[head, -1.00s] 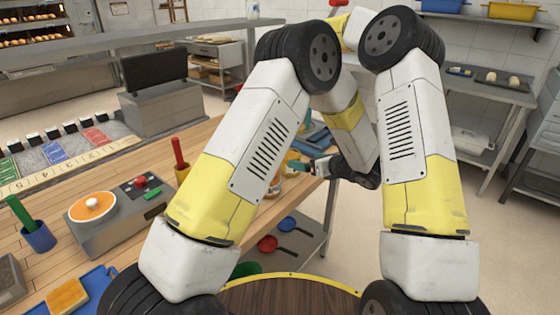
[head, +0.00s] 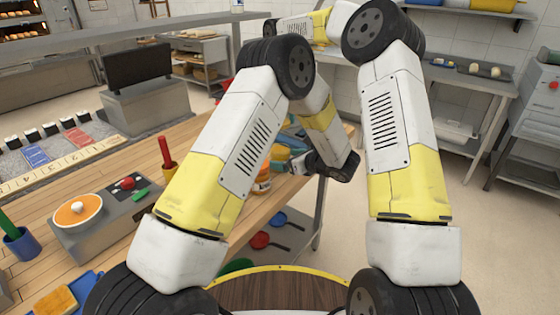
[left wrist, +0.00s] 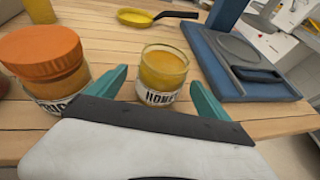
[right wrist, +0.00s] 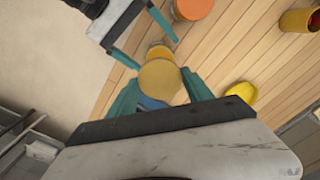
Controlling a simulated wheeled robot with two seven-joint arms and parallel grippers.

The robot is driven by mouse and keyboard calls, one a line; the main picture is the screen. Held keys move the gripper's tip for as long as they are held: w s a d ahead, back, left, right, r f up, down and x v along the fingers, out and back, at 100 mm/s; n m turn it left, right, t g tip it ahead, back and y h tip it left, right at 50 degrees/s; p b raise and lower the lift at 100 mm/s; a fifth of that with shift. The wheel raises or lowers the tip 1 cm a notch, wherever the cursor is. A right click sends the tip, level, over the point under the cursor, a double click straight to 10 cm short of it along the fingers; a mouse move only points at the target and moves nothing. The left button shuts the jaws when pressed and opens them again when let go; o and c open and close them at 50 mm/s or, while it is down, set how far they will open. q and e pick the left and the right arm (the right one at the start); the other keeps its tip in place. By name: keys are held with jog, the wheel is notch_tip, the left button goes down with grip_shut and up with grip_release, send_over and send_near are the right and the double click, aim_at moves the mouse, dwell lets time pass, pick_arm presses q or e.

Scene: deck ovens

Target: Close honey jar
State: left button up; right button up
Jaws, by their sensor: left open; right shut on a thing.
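The open honey jar (left wrist: 163,75), glass with a HONEY label and amber honey, stands upright on the wooden bench in the left wrist view. My left gripper (left wrist: 158,84) is open, with its teal fingers on either side of the jar. The left gripper also shows in the head view (head: 296,166). In the right wrist view my right gripper (right wrist: 160,92) is shut on a round yellow lid (right wrist: 160,82). The jar (right wrist: 158,52) shows just beyond the lid, near the left gripper's fingers. The head view hides the right gripper behind my left arm.
A jar with an orange lid (left wrist: 45,65) stands left of the honey jar. A blue stand (left wrist: 235,60) is close on the right. A yellow pan (left wrist: 150,17) lies behind. The bench edge is near the left gripper.

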aim_at(276, 157)
pick_arm(q)
jog(key=shift+x, duration=2.8)
grip_shut()
pick_arm(e)
jog(key=shift+s+f, duration=0.1)
jog(key=shift+f, duration=2.4)
